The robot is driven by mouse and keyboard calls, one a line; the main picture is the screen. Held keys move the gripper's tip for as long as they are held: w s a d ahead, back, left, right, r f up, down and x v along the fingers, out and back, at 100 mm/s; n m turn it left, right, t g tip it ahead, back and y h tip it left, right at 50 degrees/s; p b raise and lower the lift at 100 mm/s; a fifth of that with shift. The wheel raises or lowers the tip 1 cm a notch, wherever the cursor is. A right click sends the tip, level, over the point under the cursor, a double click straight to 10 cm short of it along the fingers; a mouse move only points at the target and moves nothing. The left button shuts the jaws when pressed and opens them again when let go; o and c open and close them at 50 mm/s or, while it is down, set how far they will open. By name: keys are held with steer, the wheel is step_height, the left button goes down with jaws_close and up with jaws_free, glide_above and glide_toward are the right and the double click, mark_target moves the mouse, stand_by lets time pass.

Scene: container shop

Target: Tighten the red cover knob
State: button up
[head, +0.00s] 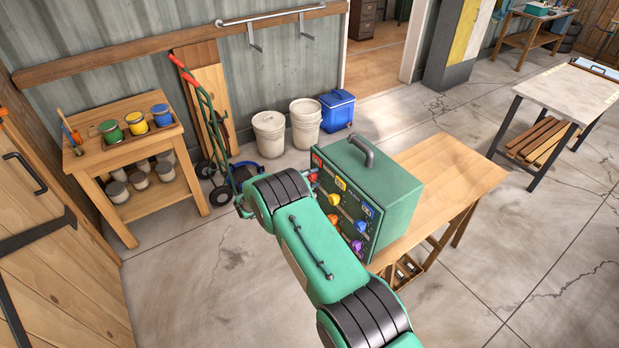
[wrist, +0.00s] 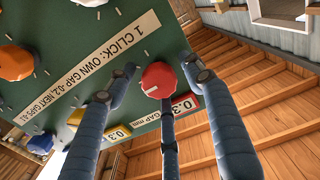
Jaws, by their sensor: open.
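The red knob (wrist: 158,76) sits on the green panel face in the wrist view, with a short white mark on its rim. My gripper (wrist: 158,70) is open. Its dark-jointed blue fingers stand to the left and right of the knob, and a middle finger reaches up at its lower edge. Whether any finger touches the knob is unclear. In the head view the red knob (head: 312,175) is at the upper left of the green box (head: 388,198), beside my arm's end. My gripper is hidden there.
Orange, yellow, blue and purple knobs share the panel, among them an orange knob (wrist: 15,63) in the wrist view. A label strip (wrist: 100,68) runs beside the red knob. The box stands on a wooden table (head: 445,180). A hand truck (head: 215,135) stands behind my arm.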

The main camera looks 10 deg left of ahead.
steer(key=shift+c, duration=0.5)
steer(key=c, duration=1.1)
steer(key=shift+w+a+r+b, duration=0.1)
steer(key=shift+r+b, duration=0.1)
steer(key=shift+b, duration=0.2)
steer(key=shift+m+b, duration=0.5)
steer(key=m+b, duration=0.3)
steer(key=b, duration=0.1)
steer(key=shift+f+b, duration=0.15)
steer(key=shift+b, duration=0.25)
steer(key=m+b, duration=0.4)
steer(key=shift+m+b, duration=0.4)
steer(key=shift+r, duration=0.2)
